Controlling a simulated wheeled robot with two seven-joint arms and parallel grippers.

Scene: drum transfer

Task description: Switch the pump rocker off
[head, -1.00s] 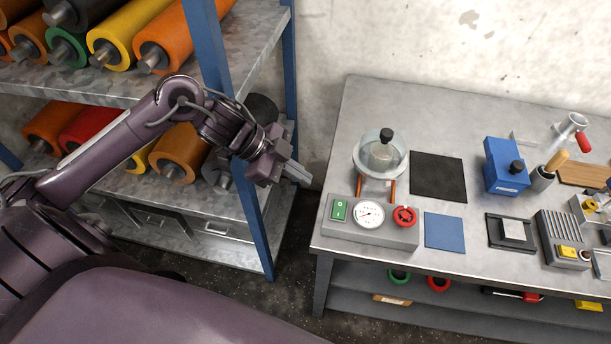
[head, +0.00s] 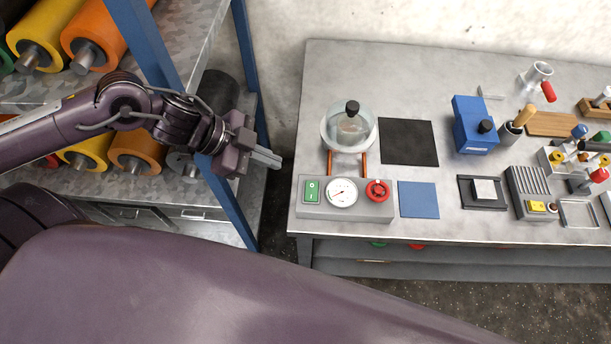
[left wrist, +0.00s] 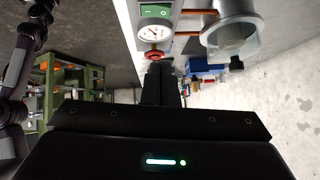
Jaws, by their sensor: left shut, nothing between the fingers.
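The green pump rocker (head: 312,191) is at the left end of a grey pump box (head: 345,210) on the bench's near left corner. A white gauge (head: 342,192) and a red knob (head: 377,191) sit to its right. The rocker (left wrist: 165,15) also shows at the top of the left wrist view. My left gripper (head: 276,161) is shut and empty, in the gap left of the bench, apart from the box. Its fingers (left wrist: 161,85) point toward the red knob in the left wrist view. Which side of the rocker is pressed is too small to tell. My right gripper is not in view.
A glass bell jar (head: 350,127) stands behind the pump box, joined by copper-coloured pipes (head: 347,163). A black mat (head: 408,142) and a blue mat (head: 418,200) lie to the right. A blue shelf post (head: 225,205) stands close by my left arm.

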